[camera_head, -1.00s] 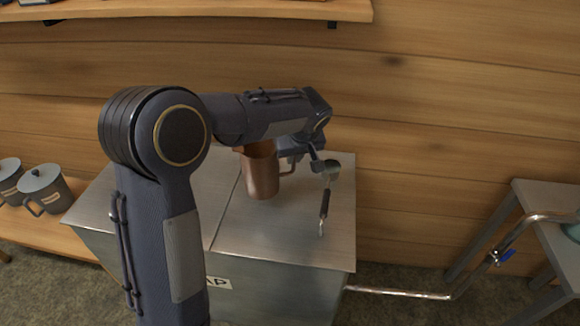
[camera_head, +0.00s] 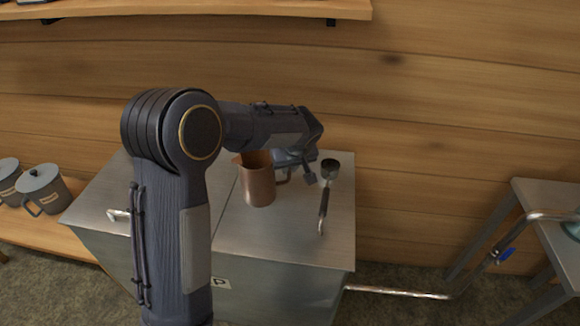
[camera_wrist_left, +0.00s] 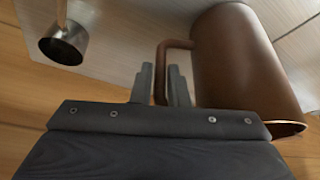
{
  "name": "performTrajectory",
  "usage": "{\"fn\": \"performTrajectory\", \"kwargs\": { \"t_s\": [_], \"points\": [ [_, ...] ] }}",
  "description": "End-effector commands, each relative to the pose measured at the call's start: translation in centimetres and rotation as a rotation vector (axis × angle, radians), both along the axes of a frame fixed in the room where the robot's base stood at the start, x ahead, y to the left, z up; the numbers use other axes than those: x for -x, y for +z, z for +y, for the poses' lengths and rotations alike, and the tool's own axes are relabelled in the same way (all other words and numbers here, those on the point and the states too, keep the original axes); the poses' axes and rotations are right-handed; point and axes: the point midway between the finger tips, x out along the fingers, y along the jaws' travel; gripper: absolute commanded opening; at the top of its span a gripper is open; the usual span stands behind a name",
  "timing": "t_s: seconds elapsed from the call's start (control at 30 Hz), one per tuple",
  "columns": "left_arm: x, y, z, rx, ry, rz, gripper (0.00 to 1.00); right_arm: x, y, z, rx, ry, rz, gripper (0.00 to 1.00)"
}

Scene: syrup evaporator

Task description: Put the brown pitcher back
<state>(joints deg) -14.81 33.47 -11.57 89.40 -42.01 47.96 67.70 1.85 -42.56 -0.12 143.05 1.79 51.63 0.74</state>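The brown pitcher (camera_head: 258,184) is upright over the right part of the grey metal box top (camera_head: 290,235). I cannot tell whether its base touches the metal. My left gripper (camera_head: 285,172) comes from behind, partly hidden by its wrist. In the left wrist view, its two fingers (camera_wrist_left: 161,85) stand on either side of the pitcher's handle (camera_wrist_left: 162,62), with almost no gap. The pitcher's body (camera_wrist_left: 240,65) is just right of the fingers. My right gripper is not in view.
A ladle (camera_head: 325,200) lies on the box top right of the pitcher; its cup shows in the wrist view (camera_wrist_left: 65,43). Lidded grey mugs (camera_head: 42,188) stand on a low shelf at left. A pipe with a blue valve (camera_head: 505,254) is at right. Bare metal lies in front of the pitcher.

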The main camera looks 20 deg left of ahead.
Motion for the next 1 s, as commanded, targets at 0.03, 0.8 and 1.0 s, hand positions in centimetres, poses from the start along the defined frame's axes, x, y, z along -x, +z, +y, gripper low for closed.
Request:
{"fn": "performTrajectory", "kwargs": {
  "t_s": [0.03, 0.8, 1.0],
  "points": [
    [0.0, 0.0, 0.0, 0.0, 0.0, 0.0, 0.21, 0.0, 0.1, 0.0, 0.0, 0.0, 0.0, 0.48],
    [1.9, 6.0, -1.7, 0.002, -0.001, -0.005, 0.33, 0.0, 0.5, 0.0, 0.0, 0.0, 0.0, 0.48],
    [3.1, 9.5, -2.7, 0.001, -0.002, -0.003, 0.33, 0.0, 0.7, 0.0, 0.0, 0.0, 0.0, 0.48]
  ]
}}
